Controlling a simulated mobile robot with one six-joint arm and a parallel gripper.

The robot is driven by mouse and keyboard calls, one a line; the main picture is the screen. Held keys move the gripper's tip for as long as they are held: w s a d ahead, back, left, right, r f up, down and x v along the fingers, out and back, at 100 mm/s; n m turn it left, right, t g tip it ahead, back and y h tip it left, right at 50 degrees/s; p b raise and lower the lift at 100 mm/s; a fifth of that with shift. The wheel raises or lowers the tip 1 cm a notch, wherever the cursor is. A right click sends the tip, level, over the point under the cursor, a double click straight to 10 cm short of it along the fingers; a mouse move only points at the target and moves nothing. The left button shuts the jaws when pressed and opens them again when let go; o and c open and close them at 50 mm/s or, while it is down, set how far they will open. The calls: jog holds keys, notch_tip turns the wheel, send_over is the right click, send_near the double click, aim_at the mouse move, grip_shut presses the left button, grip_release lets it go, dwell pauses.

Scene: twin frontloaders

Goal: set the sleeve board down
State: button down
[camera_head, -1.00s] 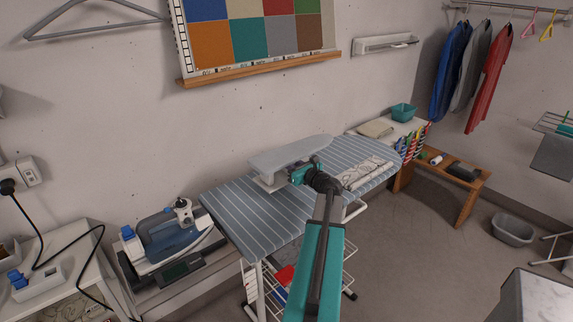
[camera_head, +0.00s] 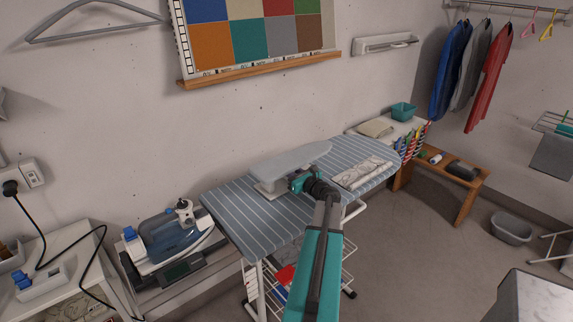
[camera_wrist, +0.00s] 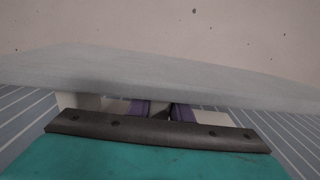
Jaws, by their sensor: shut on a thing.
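The sleeve board (camera_head: 292,158) is a small pale grey padded board on a white stand. It is over the striped ironing board (camera_head: 240,215), towards its back edge, and looks level. My gripper (camera_head: 296,183) is at the near side of its stand, below the padded top. In the wrist view the sleeve board (camera_wrist: 180,75) spans the picture, and my gripper's purple fingers (camera_wrist: 160,110) are shut on the stand under it. The fingertips are partly hidden. I cannot tell whether the base touches the striped cover.
A folded patterned cloth (camera_head: 362,172) lies on the ironing board to the right. A blue steam iron (camera_head: 170,235) stands on its station at the left. The wall is close behind. The striped front left part of the ironing board is clear.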

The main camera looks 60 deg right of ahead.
aim_at(296, 167)
jog(key=shift+f, duration=0.1)
dwell(0.4)
jog(key=c, duration=1.6)
grip_release()
jog(key=shift+r, duration=0.2)
jog(key=b+v, duration=0.3)
jog(key=v, duration=0.9)
jog(key=shift+a+b, duration=0.1)
jog(key=shift+b, duration=0.25)
jog(key=shift+f, duration=0.1)
